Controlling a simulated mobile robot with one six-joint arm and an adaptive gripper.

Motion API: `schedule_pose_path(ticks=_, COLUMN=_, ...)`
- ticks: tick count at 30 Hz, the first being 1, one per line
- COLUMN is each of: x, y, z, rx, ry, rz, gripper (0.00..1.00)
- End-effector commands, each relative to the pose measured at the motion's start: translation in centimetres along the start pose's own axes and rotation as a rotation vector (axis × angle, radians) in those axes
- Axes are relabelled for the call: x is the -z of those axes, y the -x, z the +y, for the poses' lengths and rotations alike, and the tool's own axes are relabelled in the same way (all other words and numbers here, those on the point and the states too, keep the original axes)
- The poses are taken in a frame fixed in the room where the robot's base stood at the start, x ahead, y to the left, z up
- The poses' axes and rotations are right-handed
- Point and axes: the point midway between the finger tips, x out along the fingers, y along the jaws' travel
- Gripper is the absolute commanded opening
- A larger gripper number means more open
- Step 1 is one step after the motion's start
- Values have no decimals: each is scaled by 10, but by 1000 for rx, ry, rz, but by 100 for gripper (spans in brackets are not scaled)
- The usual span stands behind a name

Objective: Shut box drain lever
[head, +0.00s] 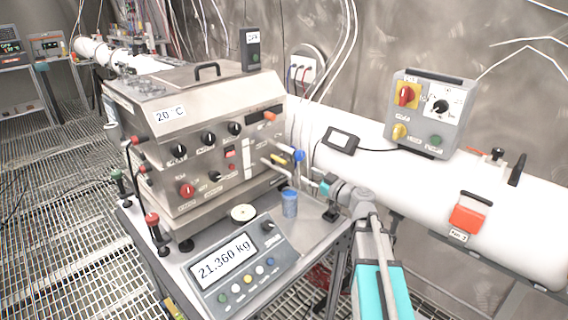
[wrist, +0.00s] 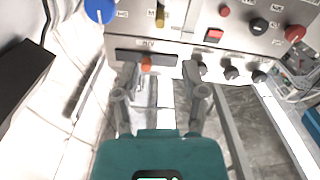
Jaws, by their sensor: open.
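The steel box (head: 200,135) marked 20 °C stands on the bench in the head view. Its right front side carries a blue-handled lever (head: 299,156), a yellow lever (head: 278,159) and an orange-tipped lever (head: 270,117) at a dark slot. I cannot read which one is labelled drain. In the wrist view the blue handle (wrist: 100,10) is at the top left, the yellow lever (wrist: 160,16) at the top and the orange tip (wrist: 146,65) just beyond my fingers. My gripper (wrist: 163,88) is open and empty, apart from the levers; it also shows in the head view (head: 328,186).
A blue cup (head: 289,204) stands on the bench below the levers, close to my gripper. A scale (head: 235,268) reading 21.360 kg is in front. A white pipe (head: 450,205) with a grey control box (head: 430,112) lies to the right.

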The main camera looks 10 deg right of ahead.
Motion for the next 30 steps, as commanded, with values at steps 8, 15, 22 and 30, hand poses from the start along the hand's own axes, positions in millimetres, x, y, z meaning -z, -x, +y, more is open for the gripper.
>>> schedule_pose_path(ticks=8, x=0, y=-40, z=1, rx=2, ry=0, rz=0, gripper=55)
schedule_pose_path(ticks=15, x=0, y=-78, z=1, rx=2, ry=0, rz=0, gripper=55)
schedule_pose_path(ticks=22, x=0, y=-107, z=1, rx=1, ry=0, rz=0, gripper=55)
schedule_pose_path(ticks=30, x=0, y=-121, z=0, rx=0, ry=0, rz=0, gripper=55)
